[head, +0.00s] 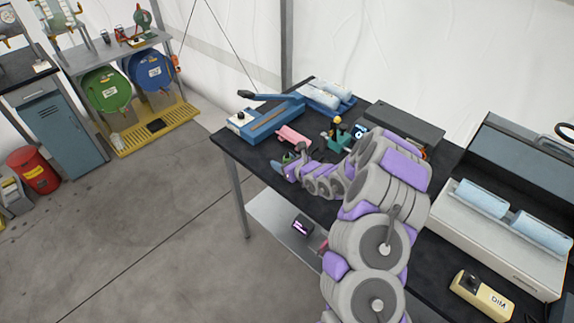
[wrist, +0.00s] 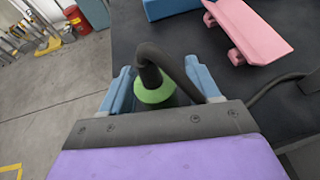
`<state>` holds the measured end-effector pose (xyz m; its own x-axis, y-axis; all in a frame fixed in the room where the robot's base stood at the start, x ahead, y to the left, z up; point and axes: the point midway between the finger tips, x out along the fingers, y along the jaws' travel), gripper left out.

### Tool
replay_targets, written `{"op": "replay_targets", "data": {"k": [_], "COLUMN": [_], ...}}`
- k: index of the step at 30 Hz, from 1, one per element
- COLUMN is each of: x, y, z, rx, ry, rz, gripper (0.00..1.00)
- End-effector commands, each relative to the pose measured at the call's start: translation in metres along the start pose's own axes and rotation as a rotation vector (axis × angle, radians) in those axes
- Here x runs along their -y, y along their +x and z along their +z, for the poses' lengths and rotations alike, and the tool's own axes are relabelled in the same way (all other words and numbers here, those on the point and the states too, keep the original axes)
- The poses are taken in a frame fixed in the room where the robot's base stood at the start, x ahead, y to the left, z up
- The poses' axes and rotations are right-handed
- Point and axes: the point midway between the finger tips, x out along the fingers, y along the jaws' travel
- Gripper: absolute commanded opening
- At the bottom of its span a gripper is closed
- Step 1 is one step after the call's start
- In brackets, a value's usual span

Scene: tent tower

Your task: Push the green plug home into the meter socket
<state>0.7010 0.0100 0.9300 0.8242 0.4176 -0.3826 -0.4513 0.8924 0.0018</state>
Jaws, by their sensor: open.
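The green plug (wrist: 155,95) shows in the wrist view with a thick black cable curving out of its top. My gripper (wrist: 162,84) has its light blue fingers apart, one on each side of the plug; whether either touches it, I cannot tell. In the head view my gripper (head: 284,166) is at the front left edge of the dark bench, with a bit of the green plug (head: 288,157) beside it. I cannot make out the meter socket; the plug's lower end is hidden behind the gripper body.
A pink bracket-like part (head: 293,135) lies on the bench (head: 254,152) just beyond my gripper. Behind it stands a blue tool with a lever (head: 268,118). A small dark device with a lit purple face (head: 302,226) sits on the lower shelf.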

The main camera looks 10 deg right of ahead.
Motion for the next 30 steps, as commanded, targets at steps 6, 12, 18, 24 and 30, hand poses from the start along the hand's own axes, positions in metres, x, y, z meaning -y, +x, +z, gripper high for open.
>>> {"op": "replay_targets", "data": {"k": [6,12,18,24,30], "x": [0.0002,0.0003,0.0003,0.0004,0.0004], "y": [0.0003,0.0003,0.0003,0.0003,0.0002], "z": [0.0002,0.0,-0.0001,-0.0001,0.0001], "rx": [0.0,-0.001,-0.001,-0.001,-0.001], "ry": [0.0,0.0,-0.001,-0.001,-0.001], "rz": [0.0,0.0,-0.001,-0.001,-0.001], "gripper": [0.6,0.41,0.22,0.03,0.0]}}
